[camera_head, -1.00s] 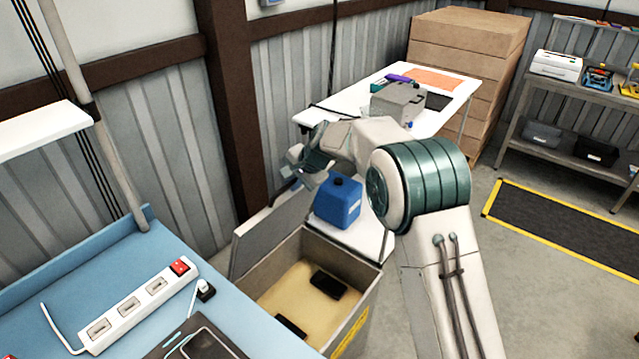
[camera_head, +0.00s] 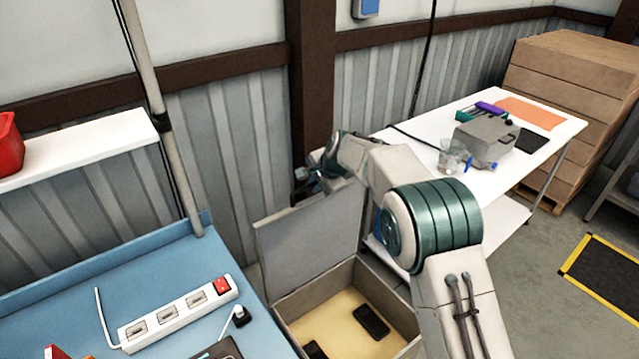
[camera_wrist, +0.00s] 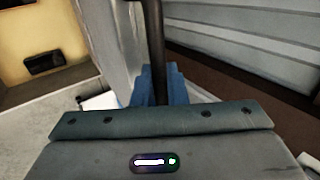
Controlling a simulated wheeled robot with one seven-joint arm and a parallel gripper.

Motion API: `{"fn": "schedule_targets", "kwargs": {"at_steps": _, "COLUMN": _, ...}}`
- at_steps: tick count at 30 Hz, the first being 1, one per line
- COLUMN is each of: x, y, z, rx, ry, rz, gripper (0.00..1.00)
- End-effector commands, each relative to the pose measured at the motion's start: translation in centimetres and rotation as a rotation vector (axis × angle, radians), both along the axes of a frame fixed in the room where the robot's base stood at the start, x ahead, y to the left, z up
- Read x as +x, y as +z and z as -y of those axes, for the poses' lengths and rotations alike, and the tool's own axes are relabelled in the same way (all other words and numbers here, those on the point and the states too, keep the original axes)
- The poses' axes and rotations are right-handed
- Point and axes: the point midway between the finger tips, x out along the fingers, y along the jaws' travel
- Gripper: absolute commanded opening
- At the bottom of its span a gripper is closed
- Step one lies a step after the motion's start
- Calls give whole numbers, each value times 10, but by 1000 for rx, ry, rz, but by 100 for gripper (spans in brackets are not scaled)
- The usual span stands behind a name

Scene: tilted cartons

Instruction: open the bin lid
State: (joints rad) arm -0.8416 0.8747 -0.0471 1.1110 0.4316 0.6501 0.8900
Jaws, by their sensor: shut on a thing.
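The bin (camera_head: 385,285) stands between the blue bench and the white table, with a yellowish inside. Its grey lid (camera_head: 308,240) is raised, standing nearly upright at the back of the bin. My gripper (camera_head: 305,183) is at the lid's upper edge. In the wrist view the blue fingers of my gripper (camera_wrist: 160,88) are shut around a dark bar (camera_wrist: 158,45), which appears to be the lid's handle. The pale lid (camera_wrist: 118,40) shows beside it. The fingertips are partly hidden by my gripper body.
Dark flat objects (camera_head: 371,322) lie in the bin. The blue bench (camera_head: 160,275) with a power strip (camera_head: 180,314) is left. The white table (camera_head: 545,145) with a grey box (camera_head: 486,140) is right. A corrugated wall (camera_head: 235,150) is close behind the lid.

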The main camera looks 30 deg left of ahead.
Motion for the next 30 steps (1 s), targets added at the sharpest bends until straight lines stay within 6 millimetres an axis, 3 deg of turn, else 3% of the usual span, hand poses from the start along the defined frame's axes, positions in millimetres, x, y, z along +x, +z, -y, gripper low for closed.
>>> {"fn": "schedule_targets", "kwargs": {"at_steps": 4, "x": 2, "y": 1, "z": 1, "rx": 0, "ry": -1, "rz": 7, "gripper": 0}}
{"fn": "schedule_targets", "kwargs": {"at_steps": 5, "x": 2, "y": 1, "z": 1, "rx": 0, "ry": -1, "rz": 7, "gripper": 18}}
{"fn": "schedule_targets", "kwargs": {"at_steps": 6, "x": 2, "y": 1, "z": 1, "rx": 0, "ry": -1, "rz": 7, "gripper": 29}}
{"fn": "schedule_targets", "kwargs": {"at_steps": 7, "x": 2, "y": 1, "z": 1, "rx": 0, "ry": 0, "rz": 6, "gripper": 32}}
{"fn": "schedule_targets", "kwargs": {"at_steps": 20, "x": -1, "y": 8, "z": 4, "rx": 2, "ry": 1, "rz": 4, "gripper": 32}}
{"fn": "schedule_targets", "kwargs": {"at_steps": 30, "x": -11, "y": 55, "z": 36, "rx": 3, "ry": -1, "rz": 7, "gripper": 32}}
